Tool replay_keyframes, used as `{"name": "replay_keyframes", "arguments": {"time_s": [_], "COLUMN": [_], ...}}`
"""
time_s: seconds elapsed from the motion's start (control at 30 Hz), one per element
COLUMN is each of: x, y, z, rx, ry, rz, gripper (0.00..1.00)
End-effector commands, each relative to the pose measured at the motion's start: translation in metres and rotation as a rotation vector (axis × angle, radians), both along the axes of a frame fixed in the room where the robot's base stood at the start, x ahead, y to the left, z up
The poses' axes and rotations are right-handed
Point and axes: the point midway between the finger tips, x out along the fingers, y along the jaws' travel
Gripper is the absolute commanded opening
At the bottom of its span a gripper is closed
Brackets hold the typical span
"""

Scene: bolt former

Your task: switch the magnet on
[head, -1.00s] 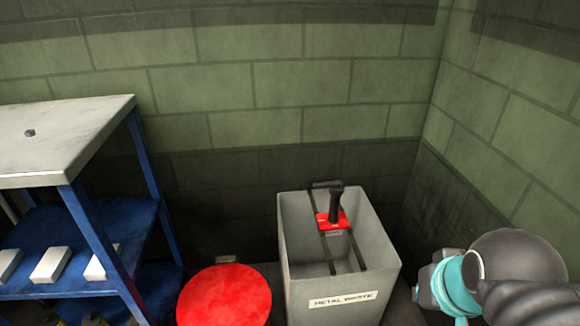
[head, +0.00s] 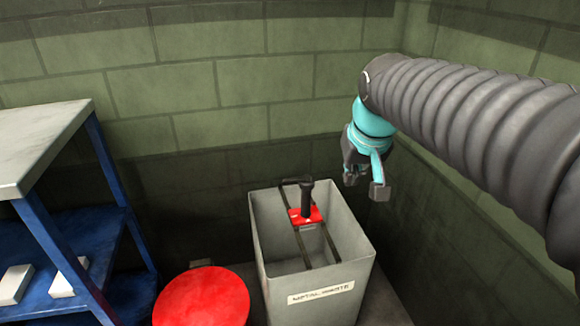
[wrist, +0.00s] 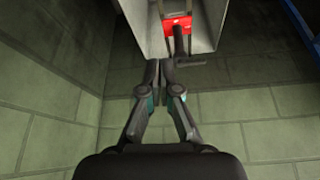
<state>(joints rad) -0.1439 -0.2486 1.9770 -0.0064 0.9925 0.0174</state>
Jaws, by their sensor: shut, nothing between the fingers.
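The magnet is a red block (head: 317,214) with an upright black handle (head: 306,196). It sits on two dark rails across the open top of a grey bin (head: 318,292) labelled METAL WASTE. In the wrist view the red block (wrist: 178,24) shows at the top, with the dark handle in front of it. My gripper (head: 364,186) hangs to the right of the bin's rear rim, apart from the magnet. In the wrist view its fingertips (wrist: 160,70) come together with nothing held, just below the bin in the picture. Any switch marking is too small to make out.
A round red lid (head: 202,297) stands left of the bin. A blue shelf unit (head: 75,245) with a pale top and white blocks is further left. Green block walls (head: 290,95) close off the back and right. The space above the bin is clear.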

Motion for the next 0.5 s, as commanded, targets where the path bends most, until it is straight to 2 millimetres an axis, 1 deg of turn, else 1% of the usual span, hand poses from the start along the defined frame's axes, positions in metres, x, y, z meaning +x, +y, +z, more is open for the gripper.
{"name": "replay_keyframes", "arguments": {"time_s": [0.03, 0.17, 0.2, 0.3, 0.4, 0.5], "x": [0.022, 0.071, 0.086, 0.121, 0.152, 0.175], "y": [0.010, 0.036, 0.044, 0.067, 0.089, 0.107], "z": [0.000, 0.001, -0.001, -0.007, -0.016, -0.025], "rx": [-0.002, -0.005, -0.005, -0.009, -0.012, -0.015], "ry": [0.011, 0.030, 0.035, 0.051, 0.062, 0.072], "rz": [0.015, 0.049, 0.061, 0.087, 0.109, 0.128], "gripper": [0.00, 0.00, 0.00, 0.00, 0.00, 0.00]}}
